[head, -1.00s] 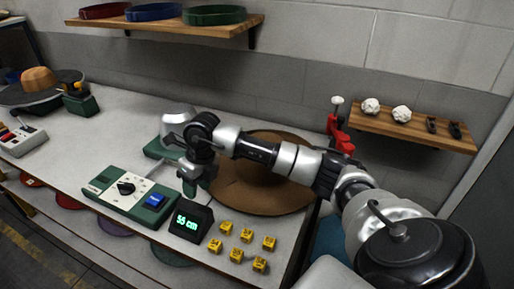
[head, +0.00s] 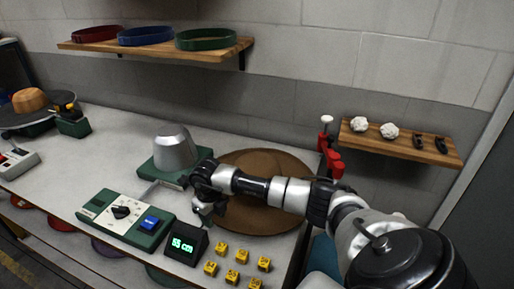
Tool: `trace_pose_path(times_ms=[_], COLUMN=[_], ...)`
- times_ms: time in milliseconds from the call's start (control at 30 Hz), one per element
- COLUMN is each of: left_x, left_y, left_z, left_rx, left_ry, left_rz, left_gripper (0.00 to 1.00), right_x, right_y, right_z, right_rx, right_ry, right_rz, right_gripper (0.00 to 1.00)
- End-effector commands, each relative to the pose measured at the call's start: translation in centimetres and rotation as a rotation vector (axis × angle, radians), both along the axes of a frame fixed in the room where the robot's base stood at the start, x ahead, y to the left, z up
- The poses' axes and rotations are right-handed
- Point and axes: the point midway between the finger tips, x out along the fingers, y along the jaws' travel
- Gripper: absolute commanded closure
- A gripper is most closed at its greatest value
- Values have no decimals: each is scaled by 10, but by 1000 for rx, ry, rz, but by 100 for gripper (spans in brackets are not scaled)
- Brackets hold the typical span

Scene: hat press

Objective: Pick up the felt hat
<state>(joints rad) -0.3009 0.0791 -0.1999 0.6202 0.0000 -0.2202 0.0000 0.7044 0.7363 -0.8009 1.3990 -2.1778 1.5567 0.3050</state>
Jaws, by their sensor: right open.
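The brown felt hat (head: 285,165) lies on the right part of the bench, its wide round brim showing. My right arm crosses in front of it and hides its middle. My right gripper (head: 204,214) is at the left edge of the brim, pointing down towards the bench, and its jaws are open with nothing seen in them. Whether a finger touches the brim I cannot tell. My left gripper is not in view.
A metal hat block (head: 174,148) on a green base stands left of the hat. A green control box (head: 126,218), a "55 cm" display (head: 186,243) and several yellow cubes (head: 240,256) lie in front. A red clamp (head: 330,155) stands behind right.

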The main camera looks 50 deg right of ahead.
Motion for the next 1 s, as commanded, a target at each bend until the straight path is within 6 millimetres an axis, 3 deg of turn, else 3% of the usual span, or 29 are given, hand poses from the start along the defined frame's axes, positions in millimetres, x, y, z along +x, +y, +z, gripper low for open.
trace_pose_path(times_ms=[300,600,1000], left_x=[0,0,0], left_y=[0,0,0], left_z=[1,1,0], left_rx=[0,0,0], left_ry=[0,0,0], left_rz=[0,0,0], left_gripper=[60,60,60], right_x=[0,0,1], right_y=[0,0,0], right_z=[-7,-7,-3], right_rx=[-1,0,-1], right_ry=[-1,0,-2], right_rz=[0,0,0], right_gripper=[58,100,100])
